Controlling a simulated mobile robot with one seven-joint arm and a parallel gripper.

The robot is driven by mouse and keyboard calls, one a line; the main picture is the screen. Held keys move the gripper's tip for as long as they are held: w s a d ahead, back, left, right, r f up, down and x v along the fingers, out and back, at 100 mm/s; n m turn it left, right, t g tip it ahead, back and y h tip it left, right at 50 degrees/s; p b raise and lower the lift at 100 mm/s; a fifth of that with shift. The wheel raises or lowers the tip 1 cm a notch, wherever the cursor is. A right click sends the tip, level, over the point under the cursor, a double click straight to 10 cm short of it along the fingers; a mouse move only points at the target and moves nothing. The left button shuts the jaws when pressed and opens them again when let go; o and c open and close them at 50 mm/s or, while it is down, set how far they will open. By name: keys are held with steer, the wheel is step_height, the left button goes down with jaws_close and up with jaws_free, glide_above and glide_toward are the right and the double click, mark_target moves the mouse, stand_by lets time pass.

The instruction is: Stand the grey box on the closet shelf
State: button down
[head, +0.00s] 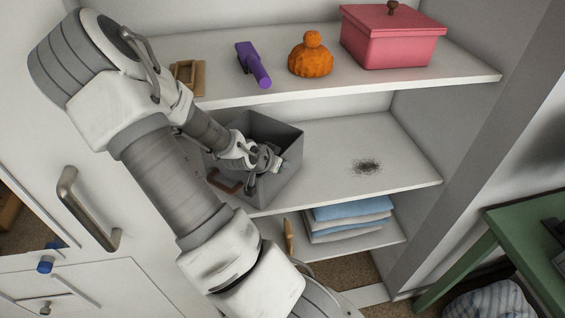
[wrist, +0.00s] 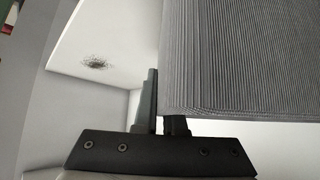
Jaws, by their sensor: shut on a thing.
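The grey box (head: 284,139) is an open-topped bin at the left part of the middle closet shelf (head: 340,178). It looks tilted in the head view, and my arm hides part of it. My gripper (head: 262,172) is at the box and shut on its wall. In the wrist view the ribbed grey side of the box (wrist: 240,60) fills the upper right, and the fingers of my gripper (wrist: 162,122) meet at its lower edge. I cannot tell whether the box's base rests fully on the shelf.
A dark speckled patch (head: 366,167) lies on the bare right part of the middle shelf. The upper shelf holds a purple object (head: 253,65), an orange knitted hat (head: 311,56) and a pink lidded box (head: 391,38). Folded cloths (head: 347,216) lie below. A green table (head: 527,222) stands right.

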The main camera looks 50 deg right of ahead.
stand_by(0.3)
steer(key=c, duration=0.9)
jaws_free()
steer(key=o, duration=0.5)
steer(key=shift+c, duration=0.2)
steer(key=shift+a+r, duration=0.1)
steer(key=shift+p+v, duration=1.25)
steer(key=shift+v, duration=1.6)
